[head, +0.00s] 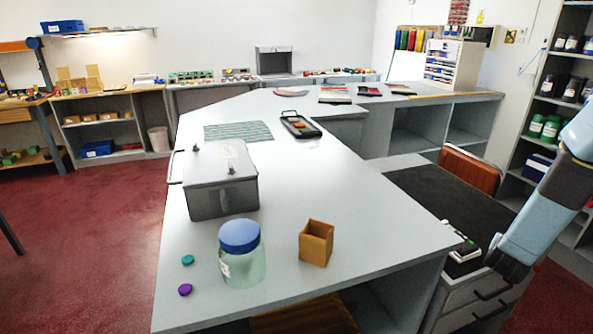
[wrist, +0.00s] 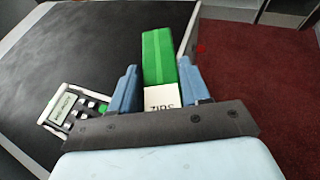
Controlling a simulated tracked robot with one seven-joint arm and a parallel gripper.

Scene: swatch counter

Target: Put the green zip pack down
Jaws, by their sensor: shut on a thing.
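The green zip pack (wrist: 158,58) is a bright green block with a white end label that reads "ZIPS" upside down. It shows in the wrist view between the two blue fingers of my gripper (wrist: 159,88), which is shut on it. In that view the pack lies over the edge strip of the black top (wrist: 95,45), with red floor to the right. I cannot tell whether it touches the top. In the head view my arm comes in at the right beside the black top (head: 440,205); the pack and fingertips are hidden.
A white device with keys and a small screen (wrist: 75,105) lies on the black top left of my gripper; the rest of that top looks clear. The grey counter (head: 350,190) beside it holds a blue-lidded jar (head: 241,262), a wooden cup (head: 316,243) and a grey box (head: 220,182).

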